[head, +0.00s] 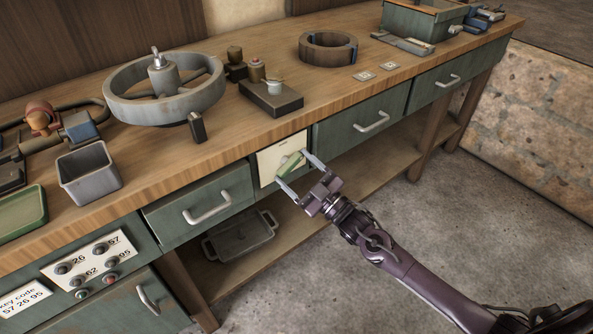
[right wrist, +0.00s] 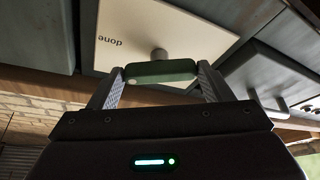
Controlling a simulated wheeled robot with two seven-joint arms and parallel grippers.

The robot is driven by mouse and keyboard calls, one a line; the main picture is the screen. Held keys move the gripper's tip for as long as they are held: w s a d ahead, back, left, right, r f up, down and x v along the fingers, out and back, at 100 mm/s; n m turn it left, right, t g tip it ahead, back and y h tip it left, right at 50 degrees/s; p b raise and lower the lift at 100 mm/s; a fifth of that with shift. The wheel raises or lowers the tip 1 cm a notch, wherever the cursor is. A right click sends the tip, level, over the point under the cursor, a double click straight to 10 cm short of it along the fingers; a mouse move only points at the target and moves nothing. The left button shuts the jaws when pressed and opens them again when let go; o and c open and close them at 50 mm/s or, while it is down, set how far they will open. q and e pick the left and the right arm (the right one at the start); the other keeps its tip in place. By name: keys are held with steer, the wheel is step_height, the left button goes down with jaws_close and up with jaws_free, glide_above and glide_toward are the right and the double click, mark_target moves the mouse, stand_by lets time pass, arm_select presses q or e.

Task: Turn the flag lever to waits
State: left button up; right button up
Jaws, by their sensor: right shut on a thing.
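The flag lever (head: 291,163) is a green bar on a cream plate (head: 268,163) set in the bench front between drawers. In the head view it lies tilted, its upper end to the right. My right gripper (head: 294,169) is shut on the lever, one finger at each end. In the right wrist view, the green lever (right wrist: 160,73) spans between the fingers of the right gripper (right wrist: 160,84), below a round grey pivot. The plate (right wrist: 135,35) there shows the word "done", upside down. I cannot see the word "waits". My left gripper is out of view.
Drawers with handles flank the plate, left (head: 190,215) and right (head: 360,130). A grey flywheel (head: 190,97), a dark block (head: 270,97) and a grey bin (head: 88,175) stand on the bench. A metal tray (head: 240,238) lies on the lower shelf. The floor in front is clear.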

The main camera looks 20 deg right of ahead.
steer(key=n+g, duration=0.1)
steer(key=n, duration=0.2)
steer(key=n+g+y, duration=0.1)
steer(key=n+g, duration=0.1)
steer(key=n, duration=0.2)
steer(key=shift+d+r+p, duration=0.2)
steer(key=shift+p, duration=0.2)
steer(key=n+g, duration=0.1)
steer(key=n, duration=0.2)
steer(key=shift+r, duration=0.1)
steer(key=n+g+p, duration=0.1)
steer(key=n, duration=0.1)
steer(key=shift+n, duration=0.3)
steer(key=shift+n+g, duration=0.3)
steer(key=shift+n, duration=0.5)
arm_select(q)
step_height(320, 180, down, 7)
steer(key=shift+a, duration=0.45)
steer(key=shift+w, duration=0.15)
arm_select(e)
steer(key=o, duration=0.9)
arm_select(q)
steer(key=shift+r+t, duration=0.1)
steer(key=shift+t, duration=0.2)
arm_select(e)
steer(key=shift+o, duration=0.4)
